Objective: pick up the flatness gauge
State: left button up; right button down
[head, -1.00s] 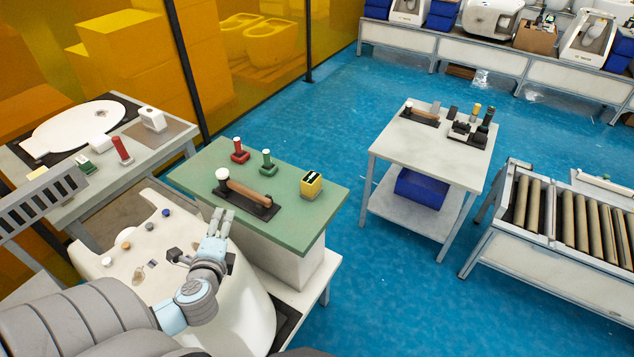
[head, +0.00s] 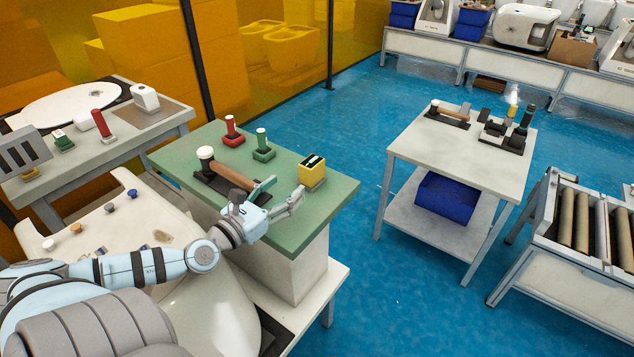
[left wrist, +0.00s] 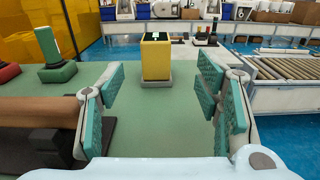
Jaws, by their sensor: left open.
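A yellow block with a dark top (head: 312,172), which looks like the flatness gauge, stands upright on a small grey base near the right end of the green-topped table (head: 330,200). In the left wrist view the yellow block (left wrist: 156,58) stands straight ahead, between and beyond the fingers. My left gripper (head: 281,197) is open and empty, low over the green table's front part, apart from the block. Its two green-padded fingers show spread wide in the left wrist view (left wrist: 162,95). My right gripper is not in view.
A wooden-handled tool with a white knob (head: 228,172) lies on a dark holder just left of my gripper. Red (head: 232,132) and green (head: 262,146) handled pieces stand behind it. A white toilet body (head: 190,290) is below my arm. The green surface before the block is clear.

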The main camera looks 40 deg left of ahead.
aim_at(312, 161)
pick_arm(q)
jog(key=w+p, duration=0.1)
jog(key=w, duration=0.3)
jog(key=w+p, duration=0.1)
jog(key=w, duration=0.2)
jog(key=w+r+p, duration=0.1)
jog(key=w, duration=0.3)
jog(key=shift+w+a+p, duration=0.3)
jog(key=shift+a+p, duration=0.05)
jog(key=shift+p, duration=0.05)
jog(key=shift+w+f, duration=0.1)
jog(key=shift+w, duration=0.05)
grip_shut()
